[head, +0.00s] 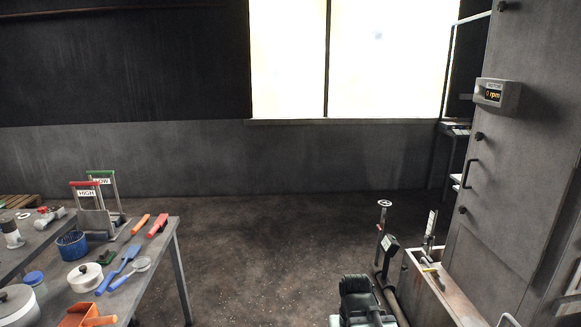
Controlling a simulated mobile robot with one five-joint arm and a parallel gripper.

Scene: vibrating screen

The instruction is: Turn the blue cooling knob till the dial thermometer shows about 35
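I cannot make out a blue cooling knob or a dial thermometer in the head view. A small round pale handwheel (384,203) tops a thin post on the floor at right of centre, but it is not blue.
A grey cabinet (520,150) with an rpm display (493,94) stands right. Mid-floor is clear.

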